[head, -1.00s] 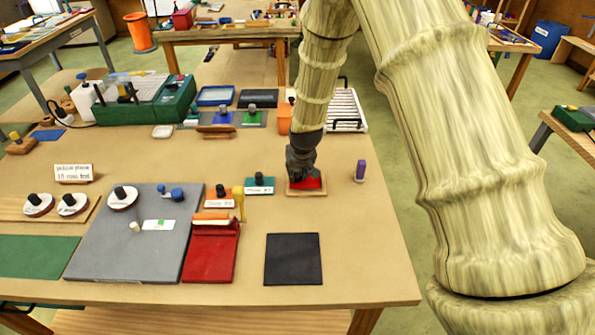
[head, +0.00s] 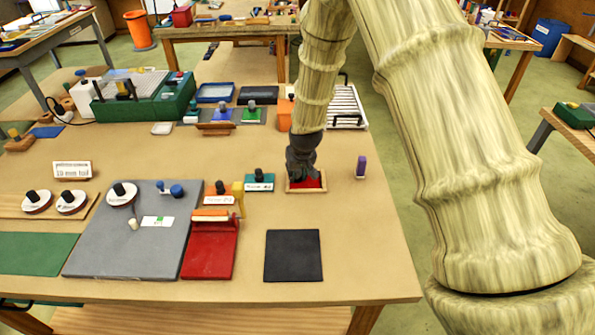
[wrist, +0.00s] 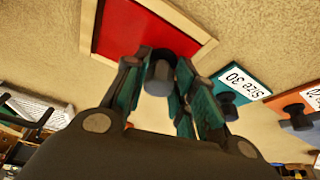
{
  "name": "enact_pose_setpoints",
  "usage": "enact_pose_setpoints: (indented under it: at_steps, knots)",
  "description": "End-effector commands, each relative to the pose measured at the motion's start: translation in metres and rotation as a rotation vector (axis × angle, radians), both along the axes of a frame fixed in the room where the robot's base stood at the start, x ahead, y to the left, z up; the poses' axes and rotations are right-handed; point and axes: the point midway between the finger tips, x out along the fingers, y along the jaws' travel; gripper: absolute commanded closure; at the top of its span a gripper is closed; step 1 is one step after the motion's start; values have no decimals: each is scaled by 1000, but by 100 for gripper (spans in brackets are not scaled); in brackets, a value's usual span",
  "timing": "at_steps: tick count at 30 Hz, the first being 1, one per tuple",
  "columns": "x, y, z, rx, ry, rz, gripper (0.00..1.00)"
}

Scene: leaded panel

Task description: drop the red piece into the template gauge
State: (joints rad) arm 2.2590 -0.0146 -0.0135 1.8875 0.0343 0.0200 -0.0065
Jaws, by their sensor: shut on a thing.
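The red piece (wrist: 130,32) is a flat red square with a dark knob (wrist: 158,76). It lies within the light wooden rim of the template gauge (wrist: 180,22), and it also shows in the head view (head: 311,183). The gauge (head: 306,191) rests on the table near its right side. My gripper (wrist: 160,66) is shut on the knob, with a finger on each side, and points down over the gauge (head: 303,174). The rim shows around the red piece, but my gripper hides part of it. I cannot tell whether the piece lies fully flat.
A teal piece marked Size 30 (head: 259,182) and an orange piece (head: 219,196) stand left of the gauge. A purple peg (head: 361,167) stands to its right. A black mat (head: 293,257) lies in front. A white rack (head: 345,108) is behind my arm.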

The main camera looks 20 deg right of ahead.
Motion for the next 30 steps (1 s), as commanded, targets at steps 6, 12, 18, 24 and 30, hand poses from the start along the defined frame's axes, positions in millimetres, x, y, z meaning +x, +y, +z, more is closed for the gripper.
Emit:
enact_pose_setpoints:
  at_steps: [6, 12, 18, 24, 30]
  knots:
    - [0, 0, 0, 0, -1, 0, 48]
    - [0, 0, 0, 0, 0, 0, 48]
    - [-2, 0, 5, 0, -1, 0, 48]
    - [-10, 1, 27, 0, -3, 0, 48]
    - [-21, 1, 54, 0, -2, 0, 48]
